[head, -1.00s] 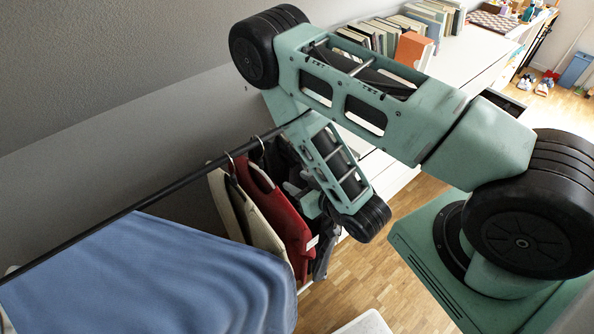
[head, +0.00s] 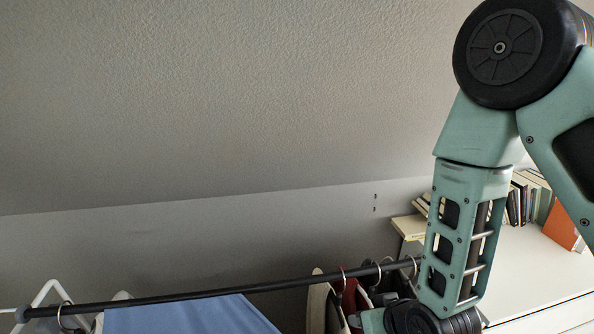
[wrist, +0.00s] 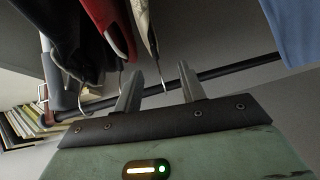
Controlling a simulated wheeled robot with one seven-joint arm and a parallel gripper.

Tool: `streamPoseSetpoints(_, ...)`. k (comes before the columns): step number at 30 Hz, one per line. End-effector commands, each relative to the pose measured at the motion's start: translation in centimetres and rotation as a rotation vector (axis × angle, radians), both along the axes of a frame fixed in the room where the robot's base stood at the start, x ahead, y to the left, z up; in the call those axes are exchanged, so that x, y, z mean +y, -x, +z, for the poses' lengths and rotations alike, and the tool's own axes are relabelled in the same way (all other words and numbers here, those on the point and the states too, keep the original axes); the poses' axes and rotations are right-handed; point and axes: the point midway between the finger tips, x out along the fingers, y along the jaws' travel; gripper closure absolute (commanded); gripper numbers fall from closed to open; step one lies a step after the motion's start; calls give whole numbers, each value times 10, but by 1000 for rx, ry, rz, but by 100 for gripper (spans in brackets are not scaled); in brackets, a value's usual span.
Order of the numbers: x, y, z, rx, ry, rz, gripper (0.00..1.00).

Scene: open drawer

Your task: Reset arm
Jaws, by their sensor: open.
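My gripper (wrist: 160,82) shows in the wrist view with its two grey fingers apart and nothing held between them. A dark clothes rail (wrist: 225,70) with a hanger hook runs across behind the fingers; I cannot tell how close it is. In the head view my green arm reaches down at the right, in front of the right end of the rail (head: 190,295). The gripper itself is out of the head view, below the bottom edge.
Hung clothes are close by: a blue cloth (head: 190,316), a red garment (wrist: 108,25) and dark garments (wrist: 70,45). A white cabinet top (head: 525,265) with books (head: 522,200) and an orange box (head: 562,226) lies at right. A grey wall (head: 200,110) stands behind.

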Motion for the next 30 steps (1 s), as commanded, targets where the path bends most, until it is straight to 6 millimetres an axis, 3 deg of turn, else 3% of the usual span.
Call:
streamPoseSetpoints(6, 27, 29, 39, 154, 35, 110, 60)
streamPoseSetpoints(12, 37, 70, 78, 290, 104, 220, 60)
streamPoseSetpoints(24, 15, 166, 147, 509, 312, 403, 60)
streamPoseSetpoints(30, 4, 187, 159, 555, 366, 431, 60)
